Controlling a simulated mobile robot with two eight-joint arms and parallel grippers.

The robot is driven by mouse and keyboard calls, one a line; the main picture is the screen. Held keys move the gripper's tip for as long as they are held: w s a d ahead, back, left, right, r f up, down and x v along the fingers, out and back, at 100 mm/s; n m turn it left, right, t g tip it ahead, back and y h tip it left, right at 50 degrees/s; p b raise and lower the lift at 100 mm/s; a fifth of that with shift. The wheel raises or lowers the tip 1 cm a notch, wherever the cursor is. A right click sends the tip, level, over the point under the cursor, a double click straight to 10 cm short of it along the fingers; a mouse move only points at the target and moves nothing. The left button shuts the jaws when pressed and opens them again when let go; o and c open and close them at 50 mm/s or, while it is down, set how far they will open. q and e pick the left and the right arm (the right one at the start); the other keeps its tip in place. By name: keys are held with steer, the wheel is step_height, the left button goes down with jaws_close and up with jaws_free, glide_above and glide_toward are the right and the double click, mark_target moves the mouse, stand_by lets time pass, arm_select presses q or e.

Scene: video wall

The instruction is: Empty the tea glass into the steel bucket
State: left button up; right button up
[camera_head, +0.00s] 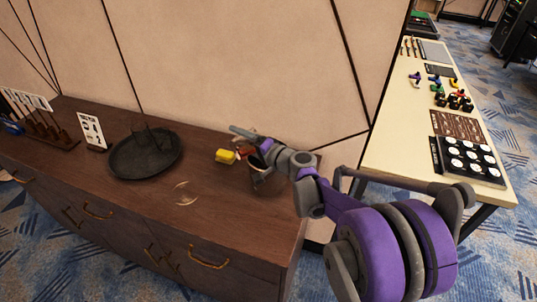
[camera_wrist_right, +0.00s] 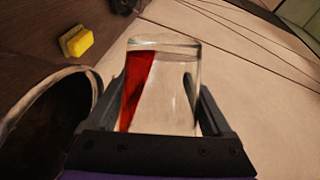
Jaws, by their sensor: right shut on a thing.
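My right gripper (camera_head: 254,144) is shut on the clear tea glass (camera_wrist_right: 165,85), with one finger on each side of it in the right wrist view. Red tea lies in a slanted band along the glass's left side in that view, so the glass is tipped. The steel bucket (camera_head: 260,174) stands on the brown sideboard under my right gripper, partly hidden by it. Its dark opening and pale rim (camera_wrist_right: 38,98) show at the left of the right wrist view, beside the glass. I cannot tell whether tea is flowing out. My left gripper is not in view.
A yellow sponge (camera_head: 225,156) lies left of the bucket. A clear glass dish (camera_head: 185,192) is near the front of the sideboard (camera_head: 130,202). A dark round tray (camera_head: 146,156) and a white card (camera_head: 91,131) are further left. The wall is close behind.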

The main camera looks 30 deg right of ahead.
steer(key=shift+d+f+m+b, duration=0.2)
steer(key=shift+d+m+b, duration=0.2)
steer(key=shift+d, duration=0.1)
steer(key=shift+s+d+r+m+t+y, duration=0.15)
steer(key=shift+r+m+t, duration=0.1)
steer(key=shift+m, duration=0.2)
steer(key=shift+w+d+r+m+t+y, duration=0.15)
steer(key=shift+m+t, duration=0.1)
steer(key=shift+m, duration=0.2)
stand_by(0.4)
steer(key=shift+s+d+r+m+t, duration=0.15)
steer(key=shift+r+m+t, duration=0.25)
steer(key=shift+m, duration=0.4)
